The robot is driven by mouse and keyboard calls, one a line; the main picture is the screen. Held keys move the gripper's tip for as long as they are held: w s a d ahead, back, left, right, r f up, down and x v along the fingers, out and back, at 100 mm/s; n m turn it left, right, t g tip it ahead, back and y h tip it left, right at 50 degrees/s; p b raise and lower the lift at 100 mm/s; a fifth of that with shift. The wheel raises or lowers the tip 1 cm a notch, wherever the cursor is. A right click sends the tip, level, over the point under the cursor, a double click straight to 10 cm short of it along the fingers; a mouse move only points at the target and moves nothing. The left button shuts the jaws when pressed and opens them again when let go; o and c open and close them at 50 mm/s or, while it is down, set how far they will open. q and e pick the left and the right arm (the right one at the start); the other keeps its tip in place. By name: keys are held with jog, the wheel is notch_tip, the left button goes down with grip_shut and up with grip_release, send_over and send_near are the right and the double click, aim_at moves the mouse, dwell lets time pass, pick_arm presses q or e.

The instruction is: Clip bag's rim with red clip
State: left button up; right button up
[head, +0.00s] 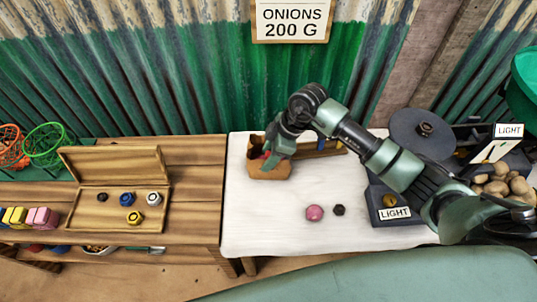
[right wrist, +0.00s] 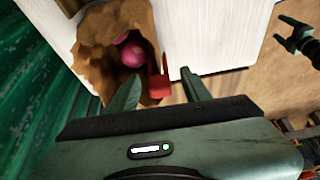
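The brown paper bag (head: 268,172) stands at the back left of the white table, and its open mouth shows in the right wrist view (right wrist: 88,45). Pink onions (right wrist: 133,54) lie inside it. The red clip (right wrist: 159,86) is at the bag's rim, on the right side of the mouth in the wrist view. My right gripper (right wrist: 160,76) is open, its fingers on either side of the clip with gaps showing. In the head view the right gripper (head: 272,150) covers part of the bag. My left gripper (right wrist: 287,30) shows small and apart from the bag, with its fingers spread.
A pink onion (head: 314,213) and a black nut-shaped weight (head: 339,210) lie on the white table (head: 265,230). A balance (head: 425,135) stands on the right, near potatoes (head: 505,185). An open wooden box (head: 95,215) with weights is on the left. The table's front is clear.

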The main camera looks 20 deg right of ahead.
jog(key=b+v, duration=0.1)
jog(key=v, duration=0.6)
jog(key=shift+s+d+r, duration=0.1)
jog(key=shift+d+r, duration=0.1)
jog(key=shift+r, duration=0.15)
jog(key=shift+r, duration=0.1)
notch_tip(320, 180, up, 7)
jog(key=p, duration=0.6)
jog(key=shift+p, duration=0.35)
